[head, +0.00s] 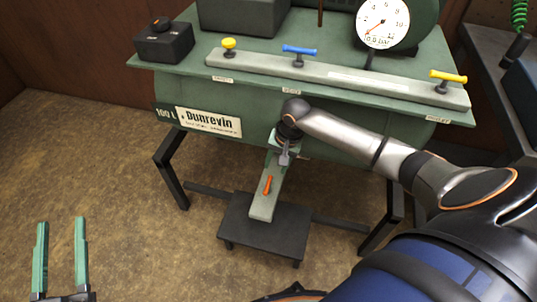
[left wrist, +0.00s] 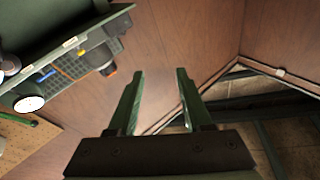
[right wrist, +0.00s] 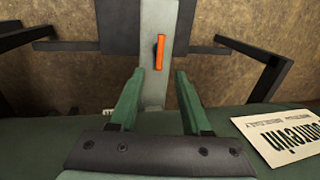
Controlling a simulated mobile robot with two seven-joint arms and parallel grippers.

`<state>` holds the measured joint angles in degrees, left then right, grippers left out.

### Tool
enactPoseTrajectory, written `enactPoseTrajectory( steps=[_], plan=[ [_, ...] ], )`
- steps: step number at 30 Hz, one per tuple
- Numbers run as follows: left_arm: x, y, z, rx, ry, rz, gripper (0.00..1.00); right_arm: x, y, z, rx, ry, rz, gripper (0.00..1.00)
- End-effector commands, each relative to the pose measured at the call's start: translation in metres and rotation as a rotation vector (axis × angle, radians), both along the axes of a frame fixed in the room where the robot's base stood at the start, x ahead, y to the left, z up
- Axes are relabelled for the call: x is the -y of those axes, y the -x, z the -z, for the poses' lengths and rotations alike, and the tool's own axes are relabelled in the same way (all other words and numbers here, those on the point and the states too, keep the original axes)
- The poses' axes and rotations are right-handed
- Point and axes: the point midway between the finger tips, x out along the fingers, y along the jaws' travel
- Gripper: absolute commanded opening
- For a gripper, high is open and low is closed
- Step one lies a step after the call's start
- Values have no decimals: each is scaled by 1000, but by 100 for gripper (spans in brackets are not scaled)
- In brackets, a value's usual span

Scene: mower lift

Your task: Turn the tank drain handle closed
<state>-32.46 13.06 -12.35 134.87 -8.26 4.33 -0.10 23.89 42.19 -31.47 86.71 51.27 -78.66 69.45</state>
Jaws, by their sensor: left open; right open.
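The orange drain handle (head: 267,186) sits on a pale grey strip (head: 262,208) below the green tank. It lies roughly lengthwise along the strip. In the right wrist view the handle (right wrist: 160,52) stands upright in the picture, beyond the fingertips. My right gripper (head: 282,158) is in front of the tank, above the handle, pointing down. Its green fingers (right wrist: 157,75) are open and empty, with the handle ahead of the gap between them and not touched. My left gripper (head: 61,222) is open and empty over the floor at the lower left; its fingers (left wrist: 160,75) face a wooden wall.
The tank (head: 255,110) has dark legs (head: 172,175) on both sides. A dark low platform (head: 265,230) lies under the strip. Yellow and blue valve handles (head: 299,49) and a gauge (head: 383,22) are on top. The floor at left is free.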

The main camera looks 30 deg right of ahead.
Motion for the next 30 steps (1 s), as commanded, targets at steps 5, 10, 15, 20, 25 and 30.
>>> enactPoseTrajectory(
  steps=[5,10,15,20,25,30],
  plan=[
    [2,6,-22,95,-1,15,50,-1,-1,10,-3,-1,3,48],
    [5,19,-54,246,-2,40,50,-3,-4,27,-1,0,2,48],
    [9,39,-86,403,-4,70,50,-6,-6,42,-1,1,1,48],
    [12,61,-112,551,-6,101,50,-7,-8,56,0,0,0,48],
    [14,68,-103,583,7,120,50,-11,-12,88,-2,0,1,48],
    [15,67,-94,572,21,130,50,-14,-16,108,0,0,0,48]
  ],
)
